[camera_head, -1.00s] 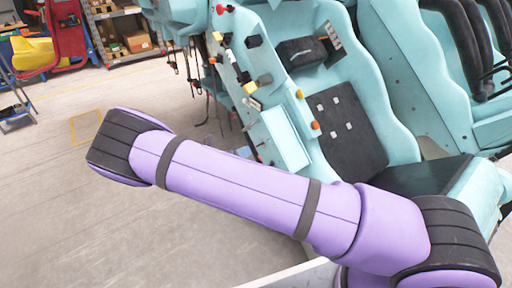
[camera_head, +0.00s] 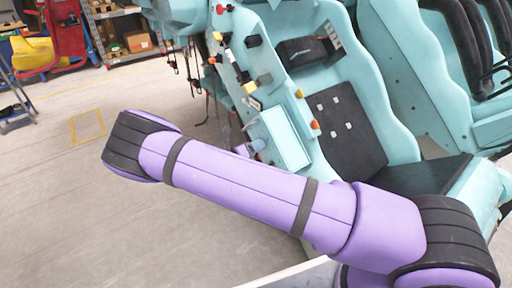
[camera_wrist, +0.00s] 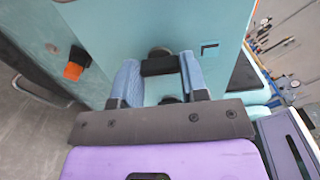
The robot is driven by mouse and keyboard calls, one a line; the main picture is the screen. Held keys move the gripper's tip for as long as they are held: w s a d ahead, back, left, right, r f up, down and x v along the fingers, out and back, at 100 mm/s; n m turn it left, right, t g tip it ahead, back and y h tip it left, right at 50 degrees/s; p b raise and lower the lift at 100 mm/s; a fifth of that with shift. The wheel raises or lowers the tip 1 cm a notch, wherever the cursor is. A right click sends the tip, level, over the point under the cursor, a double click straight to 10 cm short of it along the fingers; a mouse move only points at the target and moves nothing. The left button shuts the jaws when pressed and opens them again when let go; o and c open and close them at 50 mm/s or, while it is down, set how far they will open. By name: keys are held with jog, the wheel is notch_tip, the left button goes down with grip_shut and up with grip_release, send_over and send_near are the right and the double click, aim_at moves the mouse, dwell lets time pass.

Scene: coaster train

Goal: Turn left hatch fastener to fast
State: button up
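The pale teal hatch panel (camera_head: 286,138) is on the side of the teal car in the head view. My gripper (camera_head: 257,146) is small there, beside the panel's left edge and partly behind my purple arm. In the wrist view, my gripper (camera_wrist: 160,72) has its two blue fingers spread apart and pointing at a teal surface. A black bar-like piece (camera_wrist: 160,65), perhaps the fastener, lies between the fingertips. I cannot tell whether the fingers touch it. A round dark piece (camera_wrist: 160,51) shows just beyond it. No fastener marking is readable.
An orange knob (camera_wrist: 74,70) on a dark base stands left of my gripper in the wrist view. Several knobs and switches, including an orange one (camera_head: 315,125), line the car's side. Black seat padding (camera_head: 345,127) is to the right. Open floor (camera_head: 60,190) lies to the left.

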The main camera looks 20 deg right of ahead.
jog(key=shift+c, duration=0.5)
jog(key=shift+m, duration=0.3)
jog(key=m, duration=1.6)
jog(key=shift+w+m, duration=0.1)
jog(key=shift+m, duration=0.6)
jog(key=o, duration=0.9)
